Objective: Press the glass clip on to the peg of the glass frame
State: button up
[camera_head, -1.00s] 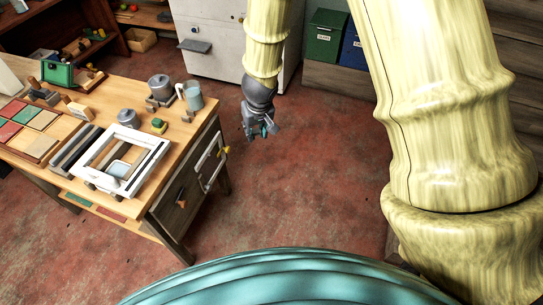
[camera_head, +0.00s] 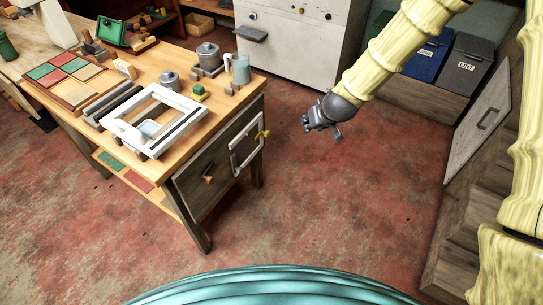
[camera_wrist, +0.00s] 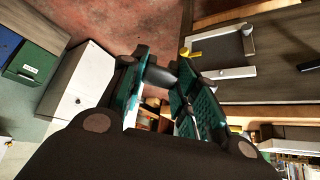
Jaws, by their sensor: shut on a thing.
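My gripper (camera_head: 315,120) hangs in the air to the right of the bench end and points left towards it. In the wrist view its teal-padded fingers (camera_wrist: 160,85) are closed around a small dark grey piece (camera_wrist: 161,74), apparently the glass clip; the fingers hide much of it. A white frame (camera_head: 232,160) is on the bench's end face, with a yellow knob (camera_head: 263,134) at its upper right and an orange peg (camera_head: 208,179) to its lower left. It also shows in the wrist view (camera_wrist: 238,72), apart from my gripper. Another white frame (camera_head: 186,128) lies on the bench top.
The wooden bench (camera_head: 225,102) carries metal pots (camera_head: 208,57), a clear jug (camera_head: 241,70) and a tray of coloured tiles (camera_head: 40,92). A light cabinet (camera_head: 300,45) and bins (camera_head: 466,66) stand behind. The red floor right of the bench is clear.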

jog(key=w+a+f+n+t+y+b, duration=0.25)
jog(key=w+a+f+t+b, duration=0.2)
jog(key=w+f+b, duration=0.6)
jog(key=n+t+y+b, duration=0.1)
jog(key=n+y+b, duration=0.5)
jog(key=y+b, duration=1.45)
send_near(245, 133)
jog(key=s+d+r+h+b, duration=0.3)
jog(key=s+r+h+b, duration=0.1)
jog(key=r+h+b, duration=0.35)
jog(key=shift+s+d+f, duration=0.1)
jog(key=shift+d+f, duration=0.15)
jog(key=shift+f, duration=0.15)
jog(key=shift+w+a, duration=0.85)
jog(key=shift+a, duration=0.3)
jog(key=shift+w+a, duration=0.85)
jog(key=shift+a, duration=0.25)
jog(key=shift+w+a, duration=0.8)
jog(key=shift+a, duration=0.3)
jog(key=o, duration=1.2)
jog(key=shift+f, duration=0.1)
